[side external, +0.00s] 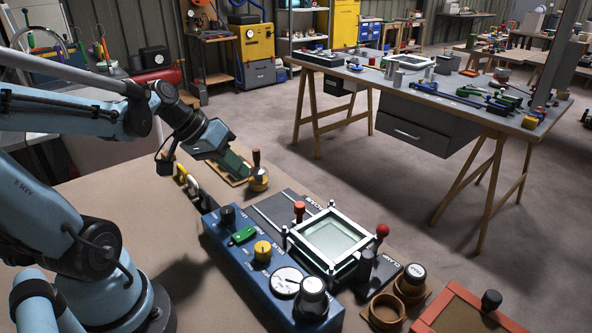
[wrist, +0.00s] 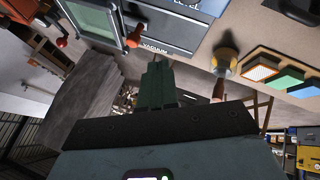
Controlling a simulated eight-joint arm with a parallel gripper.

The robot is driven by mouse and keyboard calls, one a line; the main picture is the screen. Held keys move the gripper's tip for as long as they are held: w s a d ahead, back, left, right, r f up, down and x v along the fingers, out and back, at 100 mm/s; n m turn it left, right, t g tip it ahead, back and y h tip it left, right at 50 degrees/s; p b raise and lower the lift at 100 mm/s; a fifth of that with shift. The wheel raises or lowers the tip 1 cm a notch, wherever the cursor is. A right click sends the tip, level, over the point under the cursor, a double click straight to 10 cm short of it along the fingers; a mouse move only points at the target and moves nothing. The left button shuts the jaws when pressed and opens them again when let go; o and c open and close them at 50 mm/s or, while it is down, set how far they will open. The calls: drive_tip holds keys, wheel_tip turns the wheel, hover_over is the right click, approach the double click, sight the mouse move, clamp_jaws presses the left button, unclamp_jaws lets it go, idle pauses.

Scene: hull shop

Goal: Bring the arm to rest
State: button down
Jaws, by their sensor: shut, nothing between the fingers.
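My gripper (side external: 242,170) is at the end of my bent blue arm, reaching over the tan work table (side external: 110,185) in the side external view. Its green fingers also show in the wrist view (wrist: 158,72), pressed together with nothing between them. In the side external view the fingertips appear close to a brass pot with a brown handle (side external: 258,181); the exact gap and height cannot be told. The pot also shows in the wrist view (wrist: 225,62), right of the fingers and apart from them.
A blue control box (side external: 262,268) with knobs and a white-framed clamp fixture (side external: 333,240) with red and orange knobs stand right of my arm. Round brown cups (side external: 385,312) and a red-edged tray (side external: 462,312) lie at front right. Colored blocks (wrist: 278,75) show in the wrist view.

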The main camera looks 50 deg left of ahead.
drive_tip(key=d+m+y, duration=0.2)
drive_tip(key=d+m, duration=0.2)
drive_tip(key=d, duration=0.6)
drive_tip(key=shift+r+y, duration=0.25)
drive_tip(key=shift+y, duration=0.15)
drive_tip(key=shift+w+d, duration=0.1)
